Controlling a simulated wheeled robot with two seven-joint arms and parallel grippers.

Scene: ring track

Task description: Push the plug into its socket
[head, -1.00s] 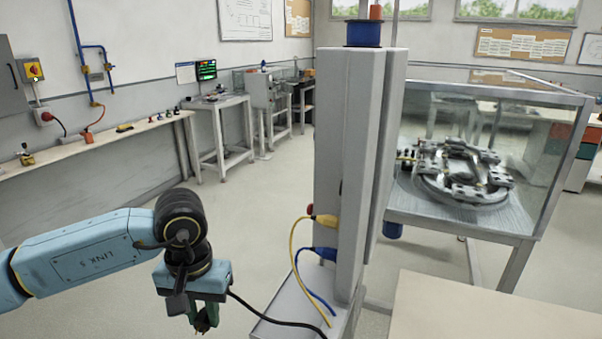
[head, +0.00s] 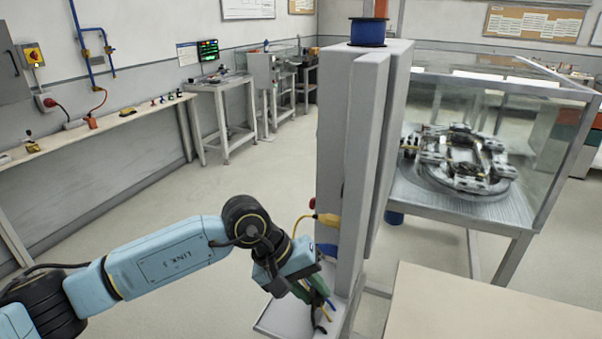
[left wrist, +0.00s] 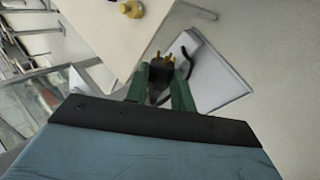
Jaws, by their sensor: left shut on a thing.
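My left gripper (head: 316,298) has its green fingers shut on a black plug (left wrist: 161,70) in the left wrist view. In the head view the gripper is in front of the lower part of a grey cabinet (head: 343,140), and the plug is mostly hidden. A yellow plug (head: 328,219) and a blue plug (head: 327,249) sit in the cabinet's left side. The yellow plug also shows in the left wrist view (left wrist: 131,9), apart from the held plug. I cannot make out an empty socket. My right gripper is not in view.
A grey base plate (head: 275,321) lies under the cabinet. A glass case (head: 550,150) with a ring track (head: 465,165) stands behind at the right. A pale tabletop (head: 480,310) fills the lower right. The floor to the left is clear.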

